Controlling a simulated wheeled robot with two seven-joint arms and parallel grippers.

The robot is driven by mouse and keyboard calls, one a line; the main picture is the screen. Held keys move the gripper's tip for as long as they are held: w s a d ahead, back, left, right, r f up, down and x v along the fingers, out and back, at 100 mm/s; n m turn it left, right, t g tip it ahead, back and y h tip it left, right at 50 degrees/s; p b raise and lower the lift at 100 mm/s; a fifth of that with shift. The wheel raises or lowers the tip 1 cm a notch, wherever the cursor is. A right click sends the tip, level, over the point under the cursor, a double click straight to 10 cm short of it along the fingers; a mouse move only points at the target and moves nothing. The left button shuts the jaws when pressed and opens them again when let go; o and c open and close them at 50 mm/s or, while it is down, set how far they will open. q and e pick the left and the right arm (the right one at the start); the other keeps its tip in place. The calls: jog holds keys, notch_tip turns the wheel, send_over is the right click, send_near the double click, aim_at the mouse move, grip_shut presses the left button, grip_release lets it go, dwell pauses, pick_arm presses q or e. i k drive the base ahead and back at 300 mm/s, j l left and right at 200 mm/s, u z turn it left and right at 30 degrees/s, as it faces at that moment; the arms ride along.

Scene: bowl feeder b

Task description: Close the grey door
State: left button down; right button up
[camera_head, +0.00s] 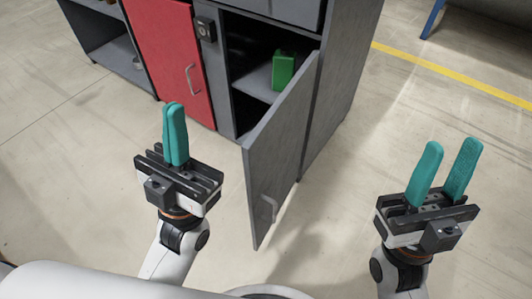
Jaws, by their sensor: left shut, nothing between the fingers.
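The grey door (275,161) stands open, swung out from the cabinet toward me. Its hinged edge is at the right of the opening. A metal handle (269,209) shows near the door's lower free end. My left gripper (175,135) is shut and empty, to the left of the door and apart from it. My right gripper (443,172) is open and empty, well to the right of the door. Neither gripper touches the door or its handle.
The grey cabinet (337,75) holds a green container (284,69) on a shelf (258,83) behind the door. A red door (170,58) left of the opening is closed. Open shelving stands farther left. Bare floor lies right of the cabinet, with a yellow line (450,74).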

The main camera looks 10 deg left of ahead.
aim_at(272, 154)
jog(key=k+l+u, duration=0.1)
jog(key=l+u, duration=0.2)
jog(key=k+l+u, duration=0.15)
jog(key=l+u, duration=0.2)
jog(key=k+l+u, duration=0.15)
jog(key=u, duration=0.15)
jog(key=l, duration=0.1)
